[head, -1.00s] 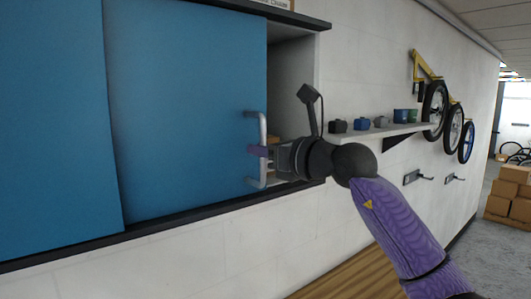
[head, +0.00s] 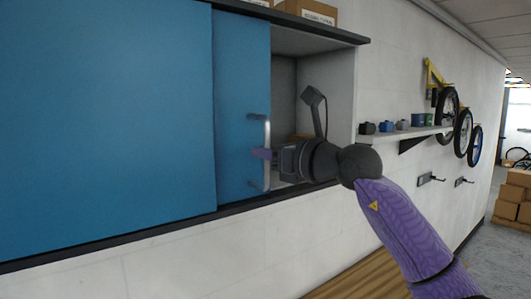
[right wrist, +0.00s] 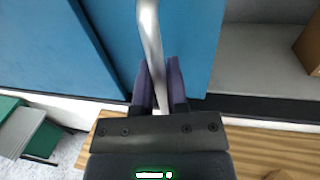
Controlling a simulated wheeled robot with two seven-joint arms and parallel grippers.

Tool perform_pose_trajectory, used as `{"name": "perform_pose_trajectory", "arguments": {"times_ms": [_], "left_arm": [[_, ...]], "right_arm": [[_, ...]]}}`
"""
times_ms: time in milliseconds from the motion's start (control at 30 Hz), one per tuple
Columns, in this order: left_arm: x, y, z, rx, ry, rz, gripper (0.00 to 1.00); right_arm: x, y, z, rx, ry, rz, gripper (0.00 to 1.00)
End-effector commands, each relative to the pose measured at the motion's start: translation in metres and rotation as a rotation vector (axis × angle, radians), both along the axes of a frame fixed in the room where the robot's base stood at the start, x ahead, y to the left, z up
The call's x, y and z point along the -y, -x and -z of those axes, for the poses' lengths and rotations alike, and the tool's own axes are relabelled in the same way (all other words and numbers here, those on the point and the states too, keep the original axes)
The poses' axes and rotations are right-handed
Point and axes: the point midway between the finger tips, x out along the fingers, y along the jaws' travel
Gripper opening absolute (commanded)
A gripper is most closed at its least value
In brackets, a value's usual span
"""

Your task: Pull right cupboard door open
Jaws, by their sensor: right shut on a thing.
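The right cupboard door (head: 235,90) is a blue sliding panel, now mostly behind the blue left door (head: 110,120). To its right the cupboard is open and its grey inside (head: 340,95) shows. The door has an upright silver handle (head: 267,130) near its right edge. My right gripper (head: 262,153) reaches it from the right and is shut on it. In the right wrist view the handle (right wrist: 150,40) runs down between the two purple fingers (right wrist: 158,72). My left gripper is not in view.
Boxes (head: 305,13) stand on top of the cupboard. A shelf (head: 425,131) with small items and hanging wheels (head: 462,130) are on the wall to the right. A wooden surface (head: 360,280) lies below. Stacked cartons (head: 512,200) stand far right.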

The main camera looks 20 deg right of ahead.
Motion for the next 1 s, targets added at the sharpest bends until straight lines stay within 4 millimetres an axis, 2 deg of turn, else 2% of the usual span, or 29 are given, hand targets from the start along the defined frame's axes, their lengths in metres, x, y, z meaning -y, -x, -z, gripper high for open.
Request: {"name": "perform_pose_trajectory", "arguments": {"times_ms": [133, 167, 300, 533, 633, 833, 1000], "left_arm": [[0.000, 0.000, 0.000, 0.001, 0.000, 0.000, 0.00], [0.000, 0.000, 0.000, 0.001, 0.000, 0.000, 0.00], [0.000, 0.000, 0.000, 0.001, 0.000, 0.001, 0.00], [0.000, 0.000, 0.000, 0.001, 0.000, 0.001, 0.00], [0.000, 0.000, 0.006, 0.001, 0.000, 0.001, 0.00], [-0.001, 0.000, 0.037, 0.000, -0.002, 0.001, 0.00], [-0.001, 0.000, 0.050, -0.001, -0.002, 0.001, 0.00]], "right_arm": [[0.000, 0.000, -0.002, 0.006, -0.002, 0.000, 0.00], [0.000, 0.000, -0.002, 0.006, -0.002, 0.000, 0.19], [0.000, 0.000, -0.001, 0.004, -0.003, 0.001, 0.49], [0.000, 0.000, -0.001, 0.003, -0.002, 0.001, 0.49], [0.004, 0.005, 0.001, 0.005, -0.002, 0.002, 0.49], [0.029, 0.047, 0.007, 0.007, 0.002, 0.004, 0.49], [0.047, 0.076, 0.003, 0.005, -0.001, 0.003, 0.49]]}}
